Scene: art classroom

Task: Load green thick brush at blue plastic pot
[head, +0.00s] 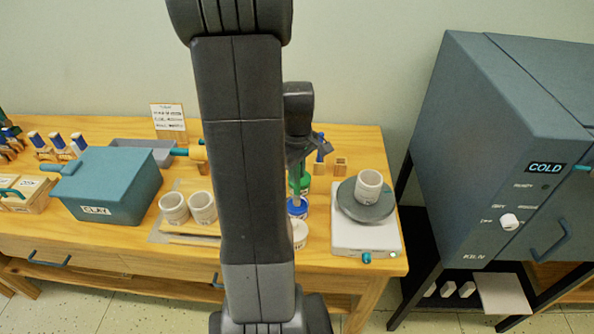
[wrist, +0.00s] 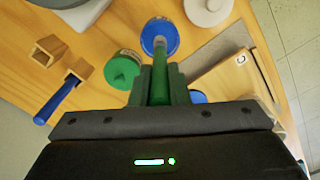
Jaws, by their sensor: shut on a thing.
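My gripper (wrist: 160,88) is shut on a green thick brush (wrist: 159,70), which also shows below the jaws in the head view (head: 296,178). The brush points down, its tip over the opening of the blue plastic pot (wrist: 170,36). In the head view the blue pot (head: 297,210) stands on the table, right of my arm and partly hidden. I cannot tell whether the bristles touch the paint. A green pot (wrist: 121,72) stands beside the blue one. A white pot (wrist: 207,8) is on its other side, partly cut off.
A blue-handled brush (wrist: 58,100) stands in a wooden holder; an empty holder (head: 341,165) is next to it. A white wheel base (head: 366,235) carries a grey cup (head: 369,186). Two cups (head: 174,207) and a teal clay box (head: 108,183) are left. The kiln (head: 500,150) is far right.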

